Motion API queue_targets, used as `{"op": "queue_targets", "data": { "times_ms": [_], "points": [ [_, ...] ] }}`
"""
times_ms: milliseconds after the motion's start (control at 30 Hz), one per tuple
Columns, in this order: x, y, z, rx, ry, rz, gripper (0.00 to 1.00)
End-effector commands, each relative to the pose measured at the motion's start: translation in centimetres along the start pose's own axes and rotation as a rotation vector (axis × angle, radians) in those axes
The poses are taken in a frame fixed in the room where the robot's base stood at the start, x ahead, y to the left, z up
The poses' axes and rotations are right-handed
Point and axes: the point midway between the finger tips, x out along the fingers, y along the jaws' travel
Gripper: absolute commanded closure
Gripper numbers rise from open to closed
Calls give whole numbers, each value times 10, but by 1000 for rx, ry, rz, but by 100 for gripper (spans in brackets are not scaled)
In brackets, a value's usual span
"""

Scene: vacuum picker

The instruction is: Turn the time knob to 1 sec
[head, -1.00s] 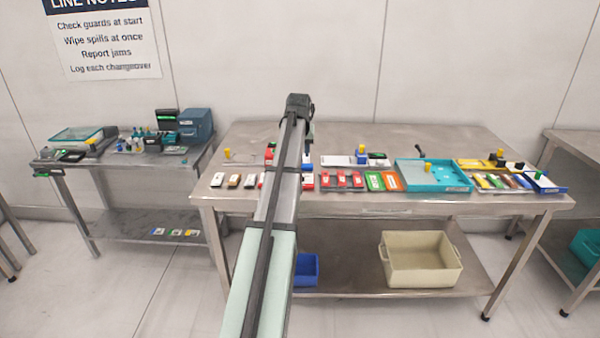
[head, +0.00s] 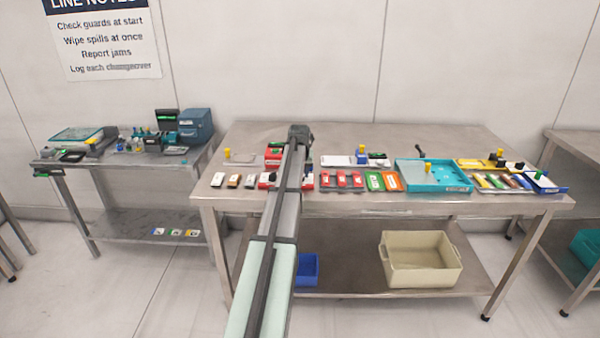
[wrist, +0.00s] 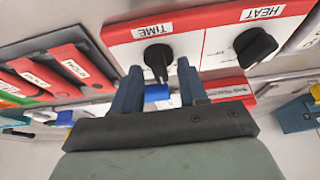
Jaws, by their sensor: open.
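The black TIME knob (wrist: 157,57) sits on a red-edged white panel (wrist: 212,18) at the top of the wrist view, beside its TIME label. My gripper (wrist: 159,66) is open, with one blue finger on each side of the knob's pointer end. I cannot tell whether either finger touches it. The scale around the knob is too small and covered to read. A black HEAT knob (wrist: 255,46) is to the right on the same panel. In the head view my arm covers most of this red unit (head: 273,153) and hides my fingertips.
A blue part (wrist: 157,93) shows between my fingers. Red labelled pieces (wrist: 45,75) lie left of the panel. On the steel table (head: 400,136), a teal tray (head: 437,183) and coloured pieces stand to the right. The table's back strip is clear.

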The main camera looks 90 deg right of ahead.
Motion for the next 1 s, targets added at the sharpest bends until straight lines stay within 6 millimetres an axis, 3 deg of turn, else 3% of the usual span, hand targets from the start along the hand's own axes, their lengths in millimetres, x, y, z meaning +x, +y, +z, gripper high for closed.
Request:
{"op": "queue_targets", "data": {
  "times_ms": [267,700,1000],
  "points": [
    [1,0,0,0,0,0,59],
    [0,0,0,0,-1,0,100],
    [0,0,0,-8,-1,-4,100]
  ]
}}
